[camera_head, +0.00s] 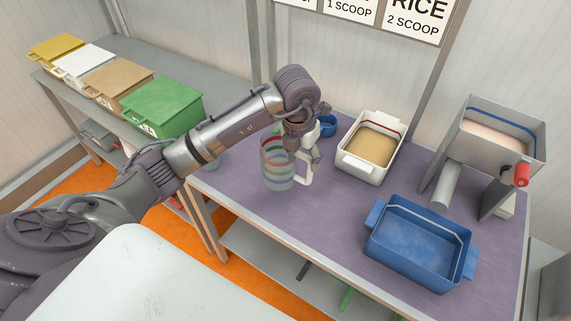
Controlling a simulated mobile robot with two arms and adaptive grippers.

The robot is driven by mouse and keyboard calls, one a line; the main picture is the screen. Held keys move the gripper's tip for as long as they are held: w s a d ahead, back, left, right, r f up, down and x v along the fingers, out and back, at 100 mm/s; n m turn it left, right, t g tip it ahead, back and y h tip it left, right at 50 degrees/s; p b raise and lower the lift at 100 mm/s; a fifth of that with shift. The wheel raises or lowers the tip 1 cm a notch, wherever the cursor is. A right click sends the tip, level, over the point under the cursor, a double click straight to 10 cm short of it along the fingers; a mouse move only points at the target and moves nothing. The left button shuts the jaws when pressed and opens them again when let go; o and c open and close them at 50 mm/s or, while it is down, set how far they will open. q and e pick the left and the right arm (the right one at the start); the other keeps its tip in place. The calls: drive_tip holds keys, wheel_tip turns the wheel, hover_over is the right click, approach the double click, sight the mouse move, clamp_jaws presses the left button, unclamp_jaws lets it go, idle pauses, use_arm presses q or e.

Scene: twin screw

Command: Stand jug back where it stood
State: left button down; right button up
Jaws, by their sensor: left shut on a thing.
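A clear jug (276,168) with coloured bands and a white handle is upright at the left part of the purple table (330,215). My left gripper (305,150) comes down over the jug's right side and is shut on it, near the handle. The fingertips are partly hidden. I cannot tell whether the jug's base touches the table or is a little above it. My right gripper is not in view.
A white tub (391,168) of tan grain stands behind the jug, with a blue cup (327,125) beside it. A blue bin (372,247) is at the front right, below a metal hopper (464,130). Lidded boxes (165,105) line the left bench. Table left of the bin is clear.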

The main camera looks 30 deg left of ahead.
sight(288, 169)
use_arm(q)
drive_tip(key=a+f, duration=0.1)
drive_tip(key=a, duration=0.1)
drive_tip(key=a+f+p, duration=0.1)
drive_tip(key=shift+s+a+f, duration=0.1)
drive_tip(key=shift+a, duration=0.25)
wheel_tip(288, 169, down, 4)
drive_tip(key=shift+r+p, duration=0.15)
drive_tip(key=shift+p, duration=0.65)
drive_tip(key=shift+f, duration=0.25)
drive_tip(key=shift+f, duration=0.25)
drive_tip(key=shift+c, duration=1.4)
unclamp_jaws()
drive_tip(key=shift+r, duration=0.1)
drive_tip(key=shift+r, duration=0.1)
